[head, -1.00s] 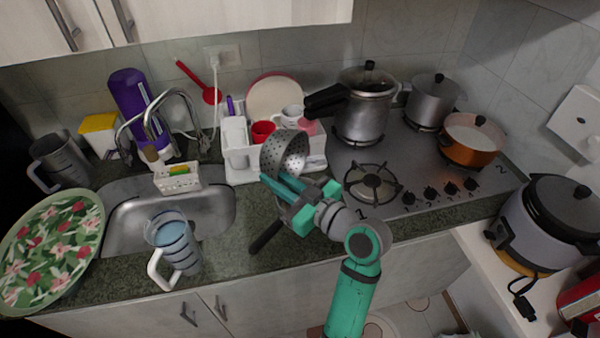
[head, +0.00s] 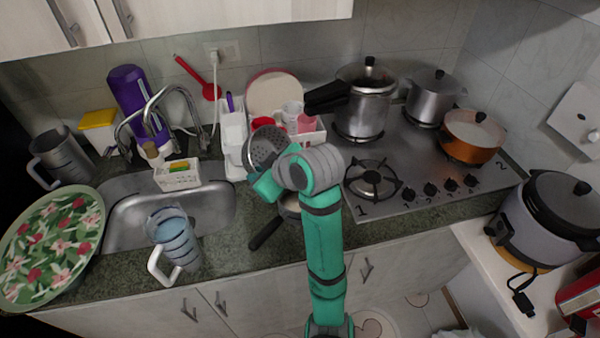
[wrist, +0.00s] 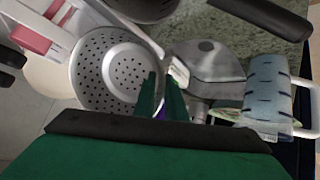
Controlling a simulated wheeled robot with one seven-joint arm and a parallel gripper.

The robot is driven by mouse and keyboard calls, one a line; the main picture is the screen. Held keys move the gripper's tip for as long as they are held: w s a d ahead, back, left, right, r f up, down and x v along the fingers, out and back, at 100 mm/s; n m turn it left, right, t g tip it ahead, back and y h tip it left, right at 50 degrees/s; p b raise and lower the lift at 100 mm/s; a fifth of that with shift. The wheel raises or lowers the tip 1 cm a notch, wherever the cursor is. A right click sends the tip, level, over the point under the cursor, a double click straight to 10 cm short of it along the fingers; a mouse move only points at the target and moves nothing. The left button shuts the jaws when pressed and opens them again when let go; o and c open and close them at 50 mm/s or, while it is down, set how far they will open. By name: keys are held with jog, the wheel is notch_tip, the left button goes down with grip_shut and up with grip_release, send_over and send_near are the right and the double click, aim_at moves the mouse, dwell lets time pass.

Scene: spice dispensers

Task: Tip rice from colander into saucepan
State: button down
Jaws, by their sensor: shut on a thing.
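A grey metal colander (head: 264,148) with many small holes is held up in front of the dish rack, its bowl tilted. It also shows in the wrist view (wrist: 108,72), beside my fingers. My gripper (wrist: 162,85) is shut on the colander near its rim; the exact grip point is hard to see. In the head view my gripper (head: 265,185) is partly behind my own wrist. No rice can be made out in the colander. The saucepan (head: 289,207) sits on the counter below my arm, mostly hidden, with its black handle pointing front left. Its underlying contents are hidden.
The dish rack (head: 235,160) with cups and plates stands behind the colander. The sink (head: 215,210) and a blue striped pitcher (head: 177,243) are to the left. The stove (head: 410,165) with several pots is to the right. Counter front is partly clear.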

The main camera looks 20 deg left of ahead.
aim_at(247, 162)
jog(key=shift+w+a+f+h+p, duration=0.15)
jog(key=shift+a+f+h+p, duration=0.2)
jog(key=shift+h, duration=0.55)
jog(key=shift+a+f+g+h+p, duration=0.2)
jog(key=shift+f+g+h+p, duration=0.15)
jog(key=shift+h, duration=0.25)
jog(key=shift+w+a+r+h+p, duration=0.1)
jog(key=shift+a+r+h+p, duration=0.3)
jog(key=shift+r, duration=0.5)
jog(key=shift+w+a+r+h+p, duration=0.15)
jog(key=shift+a+r+h, duration=0.35)
jog(key=shift+r, duration=0.35)
jog(key=shift+w+a+r+n+g+h+p, duration=0.1)
jog(key=shift+a+r+g+h+p, duration=0.1)
jog(key=shift+a+r+h+p, duration=0.45)
jog(key=shift+w+a+r+n+g+h+p, duration=0.15)
jog(key=shift+a+r+h+p, duration=0.15)
jog(key=shift+a+h, duration=0.7)
jog(key=shift+a+r+n+g+h+p, duration=0.1)
jog(key=shift+a+r+g+h+p, duration=0.1)
jog(key=shift+a+r+h+p, duration=0.45)
jog(key=shift+a+f+h, duration=0.2)
jog(key=shift+h, duration=0.1)
